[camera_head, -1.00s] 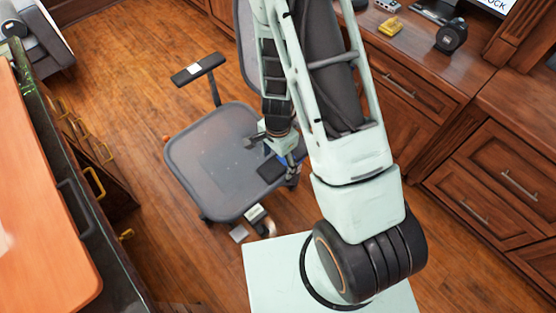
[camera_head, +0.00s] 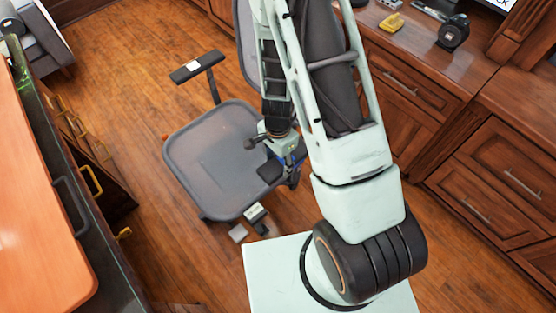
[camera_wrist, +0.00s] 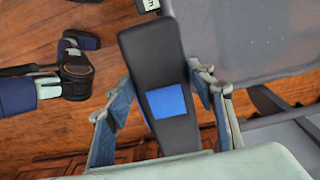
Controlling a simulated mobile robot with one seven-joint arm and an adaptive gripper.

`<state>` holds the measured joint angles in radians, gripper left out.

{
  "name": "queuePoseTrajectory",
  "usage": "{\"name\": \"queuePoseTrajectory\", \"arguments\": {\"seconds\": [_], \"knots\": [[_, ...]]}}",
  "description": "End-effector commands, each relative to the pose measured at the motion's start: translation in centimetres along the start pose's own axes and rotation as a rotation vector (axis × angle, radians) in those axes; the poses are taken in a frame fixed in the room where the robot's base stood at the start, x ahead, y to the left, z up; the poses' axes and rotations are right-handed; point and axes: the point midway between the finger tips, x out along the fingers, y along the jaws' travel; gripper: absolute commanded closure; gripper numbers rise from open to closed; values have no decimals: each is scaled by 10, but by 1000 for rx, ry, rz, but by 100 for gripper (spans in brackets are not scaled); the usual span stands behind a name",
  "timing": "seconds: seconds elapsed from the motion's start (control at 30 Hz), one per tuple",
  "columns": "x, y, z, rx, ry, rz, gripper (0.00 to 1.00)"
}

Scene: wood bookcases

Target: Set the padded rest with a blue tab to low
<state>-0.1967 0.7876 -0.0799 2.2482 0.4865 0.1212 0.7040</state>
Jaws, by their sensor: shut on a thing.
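The padded rest with a blue tab is a long black pad (camera_wrist: 156,55) in the wrist view, with a bright blue square (camera_wrist: 167,101) on its upper face. In the head view the pad (camera_head: 270,172) shows at the right side of the grey chair seat (camera_head: 222,158). My gripper (camera_wrist: 165,88) has one finger on each side of the pad and is shut on it. The finger contact faces are partly hidden. In the head view my arm hides most of the gripper and the post under the pad.
The chair's other armrest (camera_head: 198,67), black with a pale label, stands at the left of the seat. A desk with drawers (camera_head: 500,175) is at the right, and an orange-topped counter (camera_head: 40,200) at the left. Wood floor (camera_head: 130,60) is open behind the chair.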

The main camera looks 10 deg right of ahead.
Motion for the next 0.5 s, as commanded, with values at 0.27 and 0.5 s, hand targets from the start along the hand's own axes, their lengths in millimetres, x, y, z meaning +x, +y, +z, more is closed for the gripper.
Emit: {"name": "queuePoseTrajectory", "arguments": {"seconds": [0.27, 0.5], "knots": [[44, 0, 0, 1, -1, 0, 93], [45, 0, 0, 0, 0, 0, 93]]}}
